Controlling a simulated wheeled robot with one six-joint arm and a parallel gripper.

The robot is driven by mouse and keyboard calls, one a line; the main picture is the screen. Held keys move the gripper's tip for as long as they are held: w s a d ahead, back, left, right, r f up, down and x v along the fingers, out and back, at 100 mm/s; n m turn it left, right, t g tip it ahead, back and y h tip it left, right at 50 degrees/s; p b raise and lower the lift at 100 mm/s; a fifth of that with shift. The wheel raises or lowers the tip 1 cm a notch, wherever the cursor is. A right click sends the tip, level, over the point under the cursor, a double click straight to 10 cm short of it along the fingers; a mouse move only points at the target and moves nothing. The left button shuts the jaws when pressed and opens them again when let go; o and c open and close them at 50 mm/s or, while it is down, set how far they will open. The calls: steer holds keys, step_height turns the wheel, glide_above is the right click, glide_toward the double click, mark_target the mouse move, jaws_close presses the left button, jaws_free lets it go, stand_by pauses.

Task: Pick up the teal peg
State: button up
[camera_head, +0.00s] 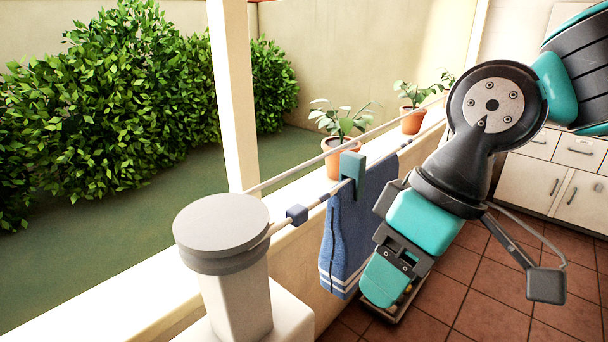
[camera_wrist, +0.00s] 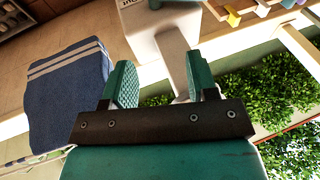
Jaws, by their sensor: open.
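The teal peg (camera_head: 352,172) sits over the line at the top left corner of the blue towel (camera_head: 345,238). In the wrist view the towel (camera_wrist: 68,95) hangs at the left, and I cannot make out the peg on it there. My gripper (camera_wrist: 160,82) is open, with two teal fingers apart and nothing between them. In the head view my gripper (camera_head: 388,290) points down, right of the towel and lower than the peg. Its fingertips are mostly hidden there.
A grey-capped post (camera_head: 222,240) stands at the left end of the line, near a small blue block (camera_head: 297,214). Potted plants (camera_head: 340,150) stand on the ledge behind. In the wrist view, a yellow piece (camera_wrist: 232,18) shows at upper right. Tiled floor is open at the right.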

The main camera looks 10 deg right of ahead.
steer(key=w+r+t, duration=0.1)
steer(key=w+r, duration=0.6)
steer(key=w, duration=0.1)
steer(key=t+h+p, duration=0.1)
steer(key=h+p, duration=0.1)
glide_toward(355, 154)
steer(key=shift+t, duration=0.3)
steer(key=x, duration=0.3)
steer(key=p+x, duration=0.1)
steer(key=shift+d+f, duration=0.2)
steer(key=shift+f, duration=0.25)
steer(key=shift+s+a+p+x, duration=0.15)
steer(key=shift+p+x, duration=0.45)
steer(key=shift+x, duration=0.95)
steer(key=shift+s+a+p+x, duration=0.15)
steer(key=shift+p+x, duration=0.4)
steer(key=shift+x, duration=1)
steer(key=c, duration=1)
